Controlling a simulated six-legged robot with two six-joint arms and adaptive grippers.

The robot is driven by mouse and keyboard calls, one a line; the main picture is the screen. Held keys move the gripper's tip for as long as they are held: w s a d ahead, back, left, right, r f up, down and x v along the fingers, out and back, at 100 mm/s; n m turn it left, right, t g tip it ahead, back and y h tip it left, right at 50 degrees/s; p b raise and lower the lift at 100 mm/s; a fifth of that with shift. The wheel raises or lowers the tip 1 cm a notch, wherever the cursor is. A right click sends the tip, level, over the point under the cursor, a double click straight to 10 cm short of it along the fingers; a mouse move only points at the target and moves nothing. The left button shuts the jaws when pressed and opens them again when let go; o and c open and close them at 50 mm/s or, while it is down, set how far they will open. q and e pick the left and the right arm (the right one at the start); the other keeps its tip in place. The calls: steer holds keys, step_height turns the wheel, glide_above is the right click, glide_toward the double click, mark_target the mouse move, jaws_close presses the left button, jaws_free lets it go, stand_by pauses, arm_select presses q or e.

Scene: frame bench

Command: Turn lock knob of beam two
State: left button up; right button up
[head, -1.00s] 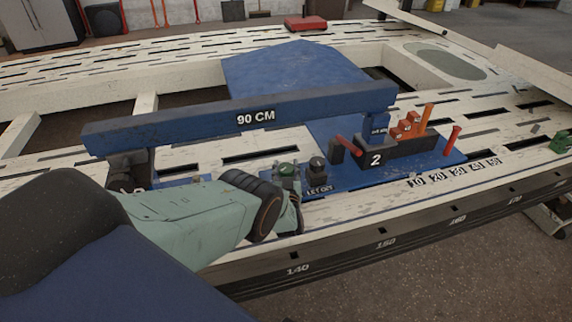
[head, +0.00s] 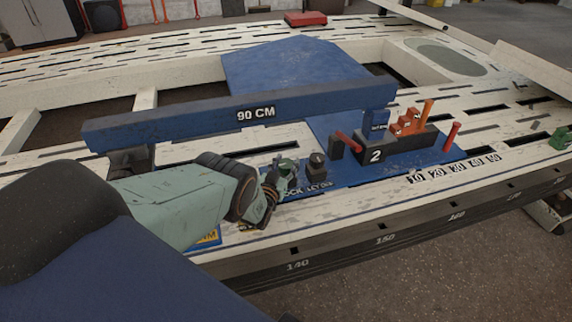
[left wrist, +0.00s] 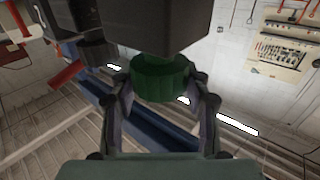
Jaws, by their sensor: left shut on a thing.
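The lock knob (head: 287,166) is a small green knob on the blue plate, just behind a label reading LOCK. In the left wrist view the green knob (left wrist: 160,80) sits between both fingers, below a dark block. My left gripper (head: 277,182) is shut on the knob from its front left side, and its fingers partly hide the knob's base. Beam two is the long blue beam (head: 190,120) marked 90 CM, resting at its right end by the black block (head: 400,148) marked 2. My right gripper is not in view.
A black knob (head: 317,165) marked LET OFF stands close right of the green one. A red lever (head: 348,143), orange steps (head: 408,124) and a red peg (head: 452,136) are farther right. The slotted white bench (head: 350,212) is clear in front.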

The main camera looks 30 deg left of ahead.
mark_target(286, 163)
arm_select(q)
steer(key=o, duration=1.2)
steer(key=shift+c, duration=0.2)
steer(key=shift+w+a+r, duration=0.1)
steer(key=shift+r, duration=4.9)
